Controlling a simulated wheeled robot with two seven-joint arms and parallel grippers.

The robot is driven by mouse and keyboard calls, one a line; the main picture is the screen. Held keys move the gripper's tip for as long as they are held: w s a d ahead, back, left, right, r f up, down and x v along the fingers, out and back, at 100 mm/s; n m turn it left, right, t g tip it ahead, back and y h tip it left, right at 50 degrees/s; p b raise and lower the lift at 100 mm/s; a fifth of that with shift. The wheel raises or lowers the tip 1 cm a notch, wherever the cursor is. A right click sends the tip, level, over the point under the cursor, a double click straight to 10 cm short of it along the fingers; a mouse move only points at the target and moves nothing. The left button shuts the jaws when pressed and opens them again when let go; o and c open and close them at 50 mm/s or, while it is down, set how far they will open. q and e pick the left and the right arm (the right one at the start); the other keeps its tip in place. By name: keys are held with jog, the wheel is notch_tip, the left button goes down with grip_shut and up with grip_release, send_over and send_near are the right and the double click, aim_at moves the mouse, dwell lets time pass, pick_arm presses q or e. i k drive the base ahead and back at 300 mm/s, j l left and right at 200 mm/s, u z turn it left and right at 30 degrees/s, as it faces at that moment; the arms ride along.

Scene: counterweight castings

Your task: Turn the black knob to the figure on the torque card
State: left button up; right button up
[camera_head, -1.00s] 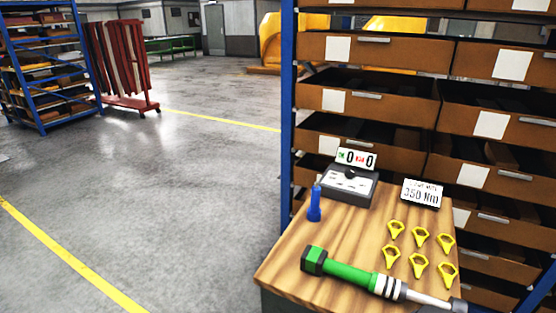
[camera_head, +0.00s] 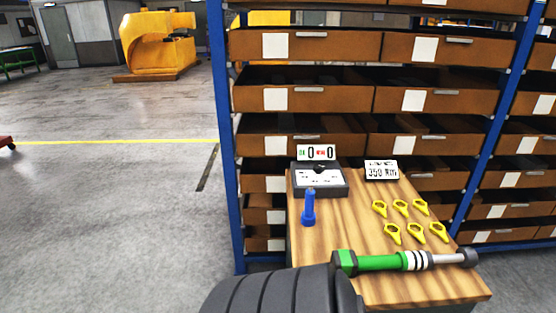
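The torque card (camera_head: 381,171) stands at the back of the wooden bench top (camera_head: 440,285) and appears to read 350 Nm. A torque tool (camera_head: 385,262) with a green grip, black and white rings and a grey shaft lies across the front of the bench. A dark grey box (camera_head: 332,188) with a white panel stands at the back left, with a small black knob-like part (camera_head: 318,166) on it. I cannot tell whether this is the task's black knob, and no setting is readable. Neither of my grippers is in view.
Several yellow ring-shaped tags (camera_head: 400,207) lie at the right. A drawer rack (camera_head: 300,98) stands behind. A black ribbed object (camera_head: 285,293) covers the bottom edge.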

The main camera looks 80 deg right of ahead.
aim_at(318, 168)
jog(key=i+l+z, duration=0.1)
jog(key=i+z, duration=0.7)
jog(key=z, duration=0.2)
jog(key=i+j+z, duration=0.3)
jog(key=z, duration=0.2)
jog(key=i+l+z, duration=0.25)
jog(key=z, duration=0.25)
jog(key=i+z, duration=0.8)
jog(key=z, duration=0.15)
jog(key=i+j+z, duration=0.2)
jog(key=i+z, duration=0.15)
jog(key=z, duration=0.15)
jog(key=i+l+z, duration=0.1)
jog(key=i+l, duration=0.45)
jog(key=i, duration=0.1)
